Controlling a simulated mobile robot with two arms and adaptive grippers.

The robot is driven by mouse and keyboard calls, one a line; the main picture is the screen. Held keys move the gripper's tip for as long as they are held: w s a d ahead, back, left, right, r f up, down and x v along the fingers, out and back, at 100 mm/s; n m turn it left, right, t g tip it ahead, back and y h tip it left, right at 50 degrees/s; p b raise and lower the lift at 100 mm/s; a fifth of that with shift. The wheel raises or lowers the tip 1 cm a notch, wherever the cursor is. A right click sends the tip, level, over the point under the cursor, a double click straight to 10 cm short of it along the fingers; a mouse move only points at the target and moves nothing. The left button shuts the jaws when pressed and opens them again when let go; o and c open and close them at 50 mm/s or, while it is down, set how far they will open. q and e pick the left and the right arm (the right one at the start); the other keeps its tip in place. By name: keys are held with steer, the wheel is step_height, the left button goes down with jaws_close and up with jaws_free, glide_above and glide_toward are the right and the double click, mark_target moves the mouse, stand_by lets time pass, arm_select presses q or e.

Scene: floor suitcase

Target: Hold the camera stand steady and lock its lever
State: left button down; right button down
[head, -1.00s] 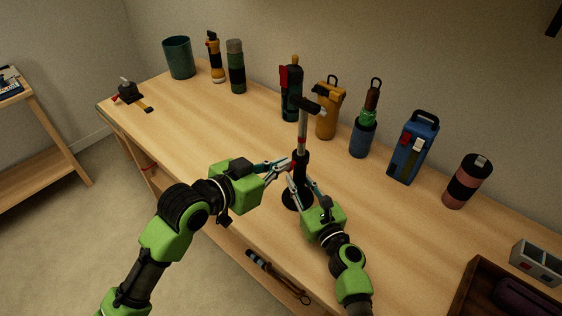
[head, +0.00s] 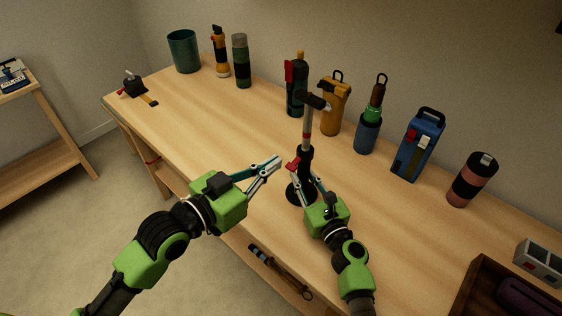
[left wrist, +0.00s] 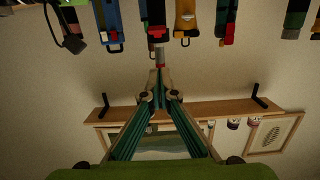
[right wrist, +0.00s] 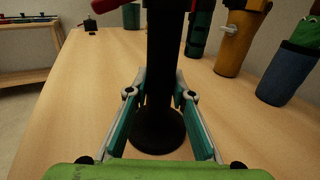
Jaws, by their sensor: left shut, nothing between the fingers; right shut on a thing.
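The camera stand (head: 306,160) stands upright on the bench, with a round black base (head: 296,195), a dark lower column, a grey upper post and a dark head (head: 313,101). Its red lever (head: 293,164) sticks out to the left of the column; a red part also shows at the top of the right wrist view (right wrist: 104,5). My right gripper (right wrist: 158,95) is shut on the dark column, low above the base. My left gripper (head: 279,160) is shut and empty, just left of the lever and apart from it. The grey post appears beyond its fingertips in the left wrist view (left wrist: 158,58).
A dark tray (head: 478,290) is at the lower right. The bench left of the stand is mostly clear.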

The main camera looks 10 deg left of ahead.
arm_select(q)
steer(key=f+v, duration=0.1)
steer(key=v, duration=0.6)
steer(key=shift+s+a+f, duration=0.15)
steer(key=shift+s+f, duration=0.05)
arm_select(e)
steer(key=c, duration=1.7)
jaws_free()
steer(key=shift+s, duration=0.15)
